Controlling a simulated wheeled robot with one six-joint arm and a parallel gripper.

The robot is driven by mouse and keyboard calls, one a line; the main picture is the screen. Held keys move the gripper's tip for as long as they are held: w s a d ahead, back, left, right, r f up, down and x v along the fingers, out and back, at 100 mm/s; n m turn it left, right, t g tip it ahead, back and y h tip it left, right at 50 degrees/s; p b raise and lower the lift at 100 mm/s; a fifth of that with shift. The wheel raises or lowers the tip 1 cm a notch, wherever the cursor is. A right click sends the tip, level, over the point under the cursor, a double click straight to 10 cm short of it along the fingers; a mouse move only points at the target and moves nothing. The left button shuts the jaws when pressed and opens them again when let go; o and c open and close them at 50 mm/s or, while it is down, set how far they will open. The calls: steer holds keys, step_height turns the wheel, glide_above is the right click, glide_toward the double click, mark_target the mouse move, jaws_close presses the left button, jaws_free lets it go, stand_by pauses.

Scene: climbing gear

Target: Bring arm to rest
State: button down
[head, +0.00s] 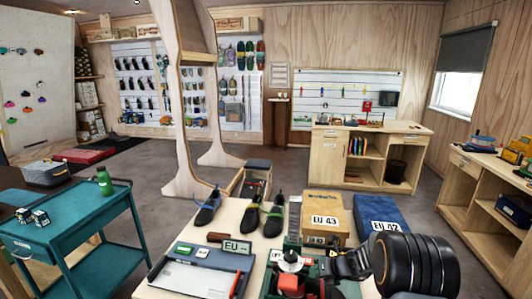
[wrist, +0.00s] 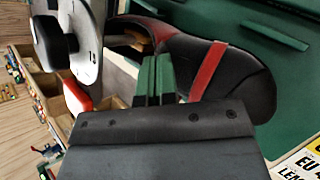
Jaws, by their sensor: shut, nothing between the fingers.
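My gripper (head: 326,268) is at the front of the near bench in the head view, reaching in from the right over the bench's front part. In the wrist view its two green fingers (wrist: 155,78) lie together, with nothing seen between them. A black shoe with a red strap (wrist: 213,72) lies just beyond the fingers; I cannot tell whether they touch it. A pale disc with a dark knob (wrist: 85,45) is to the left of the fingers.
The near bench holds dark shoes (head: 250,216), an EU 43 box (head: 325,216), a blue EU 42 box (head: 378,214), and a measuring device with an EU display (head: 236,246). A teal cart (head: 75,228) stands at left. Grey floor lies open behind.

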steer(key=shift+s+a+r+n, duration=0.35)
steer(key=shift+s+r+n, duration=0.35)
steer(key=shift+s+r, duration=0.1)
steer(key=shift+a+r+n, duration=0.1)
steer(key=shift+r+n, duration=0.2)
steer(key=shift+n, duration=0.2)
steer(key=s+a+r+n+g+h, duration=0.2)
steer(key=s+a+r+n+h, duration=0.1)
steer(key=s+r+n, duration=1.2)
steer(key=s+d+n+t+h, duration=0.1)
steer(key=s+d+n+h, duration=0.2)
steer(key=s+n, duration=0.7)
steer(key=n+h, duration=0.1)
steer(key=n, duration=0.5)
steer(key=shift+d+r+n+h, duration=0.3)
steer(key=shift+r, duration=0.1)
steer(key=c, duration=1.8)
jaws_free()
